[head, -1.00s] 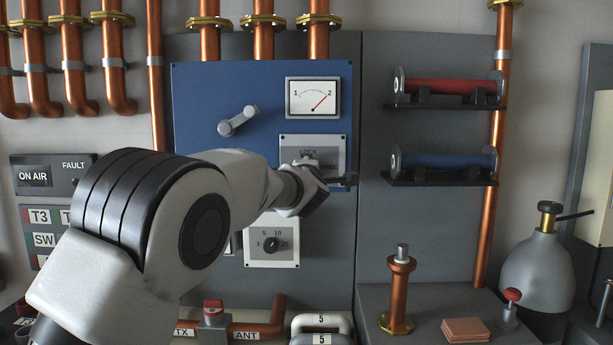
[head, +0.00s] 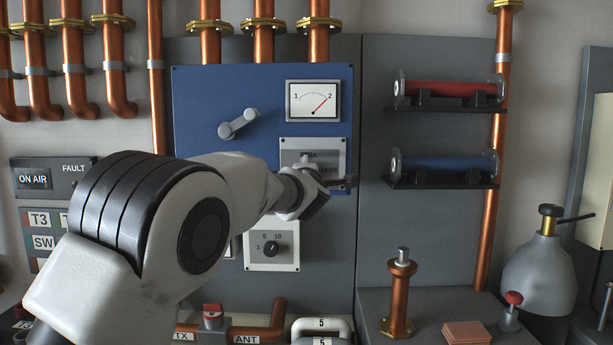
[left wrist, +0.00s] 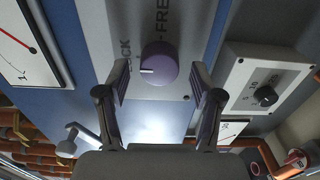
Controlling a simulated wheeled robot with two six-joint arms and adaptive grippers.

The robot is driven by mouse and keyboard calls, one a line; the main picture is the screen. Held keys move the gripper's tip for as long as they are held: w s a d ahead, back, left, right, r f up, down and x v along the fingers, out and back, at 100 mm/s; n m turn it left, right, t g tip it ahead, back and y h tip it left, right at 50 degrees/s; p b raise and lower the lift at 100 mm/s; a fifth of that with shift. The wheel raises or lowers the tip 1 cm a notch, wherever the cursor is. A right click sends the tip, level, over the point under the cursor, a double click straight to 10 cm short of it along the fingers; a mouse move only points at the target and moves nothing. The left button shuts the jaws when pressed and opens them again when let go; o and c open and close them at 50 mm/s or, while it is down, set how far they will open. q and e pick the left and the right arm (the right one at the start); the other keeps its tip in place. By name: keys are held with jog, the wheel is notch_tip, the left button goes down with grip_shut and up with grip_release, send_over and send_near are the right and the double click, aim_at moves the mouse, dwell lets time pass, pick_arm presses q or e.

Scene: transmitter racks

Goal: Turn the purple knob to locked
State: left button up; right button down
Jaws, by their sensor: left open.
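The purple knob (left wrist: 159,64) sits on a light grey plate (left wrist: 180,22) in the left wrist view. Its white pointer mark points left in that view, to the side where the partly covered LOCK lettering stands; FREE is at the top. My left gripper (left wrist: 158,78) is open, with one finger on each side of the knob and visible gaps between. In the head view the plate (head: 299,145) is on the blue panel, and my left gripper (head: 327,184) is in front of its lower part, hiding the knob.
A crank handle (head: 238,123) and a dial meter (head: 313,100) are on the blue panel near the plate. A black selector knob (head: 271,248) is below. Red (head: 450,88) and blue (head: 447,162) cylinders rest on brackets to the right.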

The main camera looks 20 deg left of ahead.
pick_arm(q)
jog(key=v, duration=1.1)
jog(key=shift+s, duration=0.35)
jog(key=shift+d, duration=0.1)
